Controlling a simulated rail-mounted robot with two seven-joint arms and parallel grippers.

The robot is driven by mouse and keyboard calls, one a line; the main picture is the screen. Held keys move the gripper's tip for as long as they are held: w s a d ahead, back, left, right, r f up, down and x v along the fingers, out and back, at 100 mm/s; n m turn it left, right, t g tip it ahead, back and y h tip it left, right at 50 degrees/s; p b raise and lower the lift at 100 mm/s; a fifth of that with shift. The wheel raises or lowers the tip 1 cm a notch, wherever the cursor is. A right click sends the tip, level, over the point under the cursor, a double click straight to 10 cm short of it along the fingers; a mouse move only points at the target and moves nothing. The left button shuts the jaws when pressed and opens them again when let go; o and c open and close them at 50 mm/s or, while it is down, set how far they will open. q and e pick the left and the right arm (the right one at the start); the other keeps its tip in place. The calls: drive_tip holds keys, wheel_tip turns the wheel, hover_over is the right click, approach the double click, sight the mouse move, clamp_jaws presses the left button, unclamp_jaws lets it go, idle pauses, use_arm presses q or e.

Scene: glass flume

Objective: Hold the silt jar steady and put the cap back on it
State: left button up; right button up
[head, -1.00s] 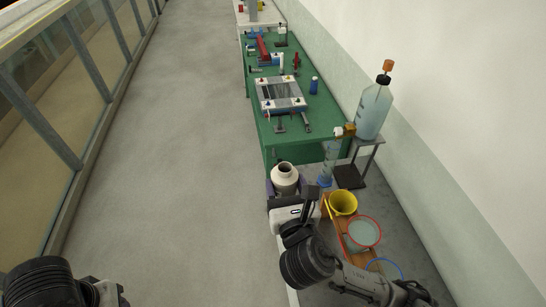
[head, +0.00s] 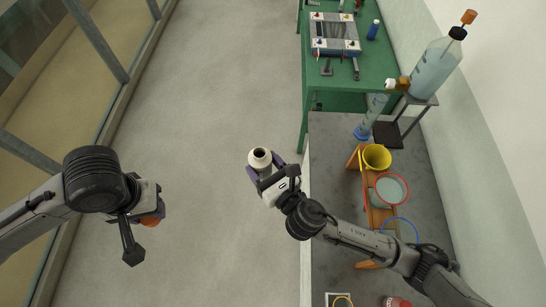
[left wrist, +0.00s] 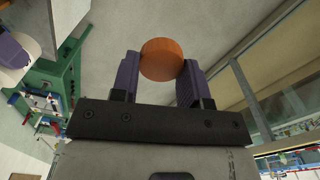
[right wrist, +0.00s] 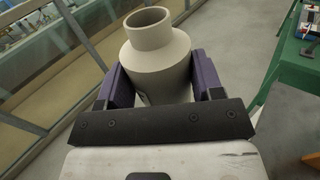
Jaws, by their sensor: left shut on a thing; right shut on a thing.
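The silt jar (head: 260,158) is a pale, wide-bodied jar with a narrower open neck. My right gripper (head: 266,172) is shut around its body and holds it upright over the aisle floor. The right wrist view shows the jar (right wrist: 156,62) between the purple fingers, its mouth uncovered. The orange cap (left wrist: 161,60) is a short round disc pinched between the fingertips of my left gripper (left wrist: 161,72) in the left wrist view. In the head view the cap (head: 150,222) shows partly under the left gripper, well left of the jar and apart from it.
A green table (head: 340,78) and a large bottle (head: 436,66) stand beyond. The glass flume (head: 40,110) runs along the left. The floor between is clear.

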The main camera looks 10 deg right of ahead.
drive_tip(key=shift+a+f, duration=0.1)
idle(0.3)
use_arm(q)
drive_tip(key=shift+w+r, duration=0.15)
drive_tip(key=shift+r, duration=0.15)
drive_tip(key=w+d+r+m, duration=0.2)
drive_tip(key=d+r, duration=0.1)
drive_tip(key=d, duration=0.7)
drive_tip(key=w+d+r+m, duration=0.1)
drive_tip(key=d+r, duration=0.3)
drive_tip(key=d, duration=0.6)
drive_tip(key=w+d+n, duration=0.1)
drive_tip(key=w, duration=0.1)
drive_tip(key=w+d+f+n, duration=0.1)
drive_tip(key=w+d+n, duration=0.2)
drive_tip(key=w+n, duration=0.1)
drive_tip(key=shift+w+d+f, duration=0.15)
drive_tip(key=shift+w+f, duration=0.15)
drive_tip(key=shift+n, duration=0.9)
